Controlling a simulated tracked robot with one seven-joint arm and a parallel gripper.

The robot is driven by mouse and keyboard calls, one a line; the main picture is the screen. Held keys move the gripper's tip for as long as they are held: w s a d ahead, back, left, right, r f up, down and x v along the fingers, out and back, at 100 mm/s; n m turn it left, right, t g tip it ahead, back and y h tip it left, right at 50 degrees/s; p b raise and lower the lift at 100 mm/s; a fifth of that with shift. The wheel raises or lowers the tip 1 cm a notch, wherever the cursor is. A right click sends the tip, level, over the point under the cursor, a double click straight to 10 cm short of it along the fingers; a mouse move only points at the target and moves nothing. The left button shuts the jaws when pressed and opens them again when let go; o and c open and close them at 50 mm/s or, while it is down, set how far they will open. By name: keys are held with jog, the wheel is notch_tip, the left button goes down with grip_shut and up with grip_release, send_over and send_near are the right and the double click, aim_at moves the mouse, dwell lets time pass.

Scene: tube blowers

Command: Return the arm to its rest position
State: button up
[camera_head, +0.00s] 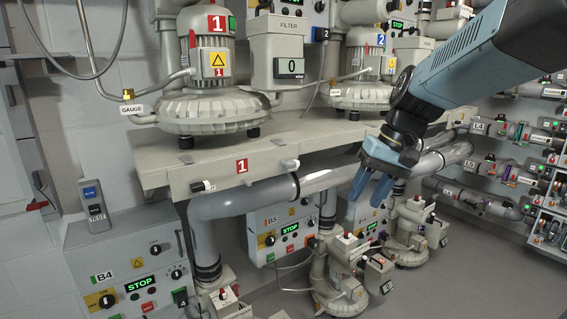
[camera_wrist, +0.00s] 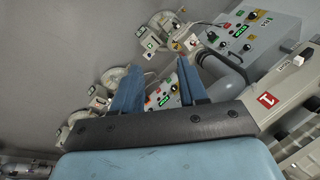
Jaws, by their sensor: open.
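My gripper (camera_head: 370,188) hangs from the blue-grey arm at the right of the head view. Its two blue fingers point down and are apart, with nothing between them. It is in front of the shelf edge and the large grey pipe. In the wrist view my gripper (camera_wrist: 156,82) also shows two separate blue fingers with no object held. Past the fingers, the wrist view shows control boxes and small valve units.
A shelf (camera_head: 215,172) carries blower 1 (camera_head: 210,105) and blower 2 (camera_head: 362,92). A grey pipe (camera_head: 240,203) runs below it. Control box B4 (camera_head: 130,275) stands at lower left. Tube racks (camera_head: 510,130) line the right wall. Open floor (camera_head: 450,280) shows at lower right.

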jog(key=s+d+t+h, duration=0.4)
jog(key=s+d+t, duration=0.1)
jog(key=s, duration=0.5)
jog(key=shift+s+d+m, duration=0.25)
jog(key=shift+d+m, duration=0.05)
jog(key=shift+d, duration=0.45)
